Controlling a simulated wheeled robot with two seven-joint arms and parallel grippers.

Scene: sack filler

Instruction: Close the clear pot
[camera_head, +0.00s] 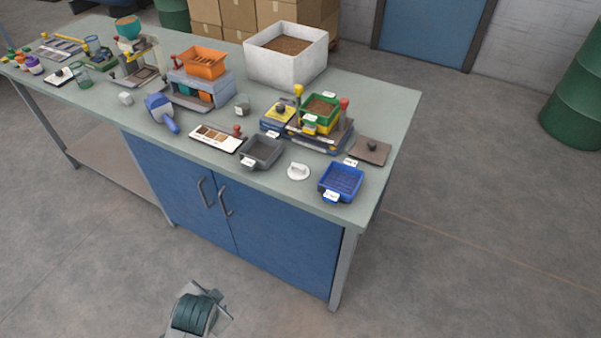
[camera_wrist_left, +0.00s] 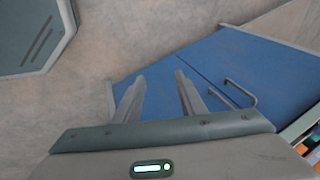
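A small clear pot (camera_head: 242,106) stands on the bench top, right of the orange-topped unit, with its top looking open; its contents are too small to tell. A round white lid with a knob (camera_head: 298,172) lies near the bench's front edge, left of the blue tray, apart from the pot. My left gripper (camera_wrist_left: 160,76) shows in the left wrist view with its two fingers apart and nothing between them. It is in front of the blue cabinet, away from the pot and lid. My right gripper is not in view.
The bench (camera_head: 395,110) is crowded. A grey tray (camera_head: 262,152), a blue tray (camera_head: 341,182) and a sample card (camera_head: 214,138) line the front. A blue scoop (camera_head: 160,110) lies to the left. A large white bin (camera_head: 287,68) stands behind. Cabinet handles (camera_head: 222,200) stick out below.

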